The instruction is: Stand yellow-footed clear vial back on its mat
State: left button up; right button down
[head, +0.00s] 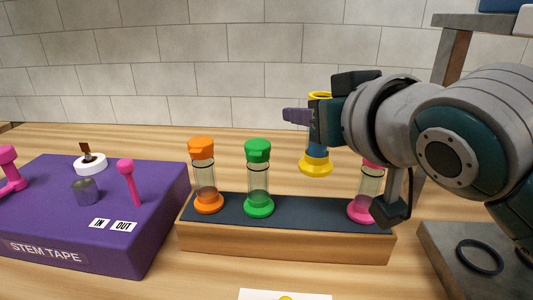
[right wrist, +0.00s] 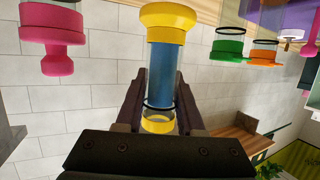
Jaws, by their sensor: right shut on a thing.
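My right gripper (head: 312,119) is shut on the yellow-footed clear vial (head: 316,165), which has blue contents and an open yellow ring at its top. The vial is about upright, its foot down and in the air, seen above the gap between the green and pink vials. In the right wrist view the vial (right wrist: 166,75) stands between the fingers (right wrist: 160,105), with its foot farthest from the palm. A white card (head: 257,294) with a yellow mark is cut off at the bottom edge; I cannot tell if it is the mat. My left gripper is out of view.
A wooden rack (head: 285,243) with a dark top holds orange (head: 206,180), green (head: 258,180) and pink (head: 363,211) vials, with a free stretch between green and pink. A purple stem tape box (head: 115,245) stands left. A grey stand (head: 450,250) is at right.

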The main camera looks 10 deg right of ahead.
notch_tip(320, 180, down, 7)
jog(key=shift+f+b, duration=0.15)
jog(key=shift+b, duration=0.65)
jog(key=c, duration=0.5)
grip_release()
